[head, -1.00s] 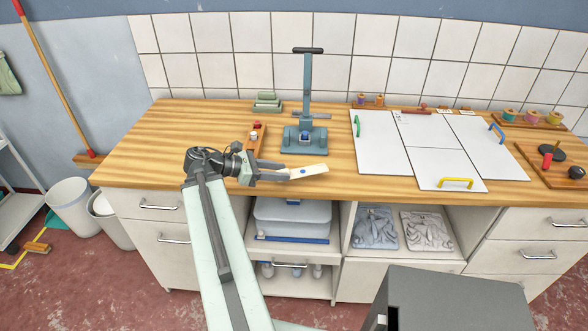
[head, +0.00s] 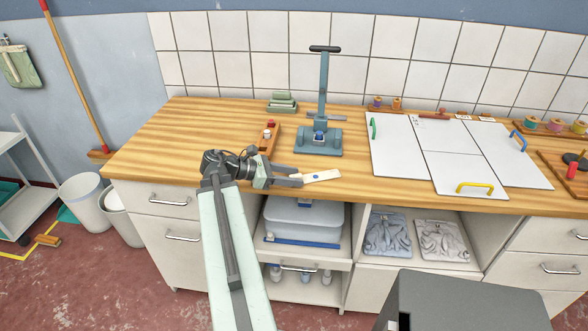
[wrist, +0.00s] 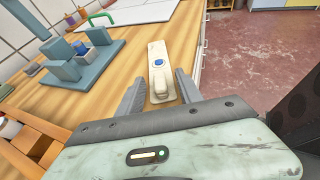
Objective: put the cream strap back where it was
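The cream strap (head: 322,176) appears to lie flat on the wooden counter near its front edge. In the wrist view the cream strap (wrist: 158,50) has a blue round button and a raised loop at its near end. My gripper (head: 301,177) is at the strap's left end, low over the counter. In the wrist view my gripper (wrist: 160,88) has its fingers apart, one on each side of the strap's near end. A gap shows at the left finger; contact at the right finger cannot be told.
A blue-grey lever press (head: 318,138) stands behind the strap. A wooden block with small knobs (head: 268,136) is behind my gripper. White panels with coloured handles (head: 455,152) cover the counter at right. The counter's left part (head: 180,140) is clear.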

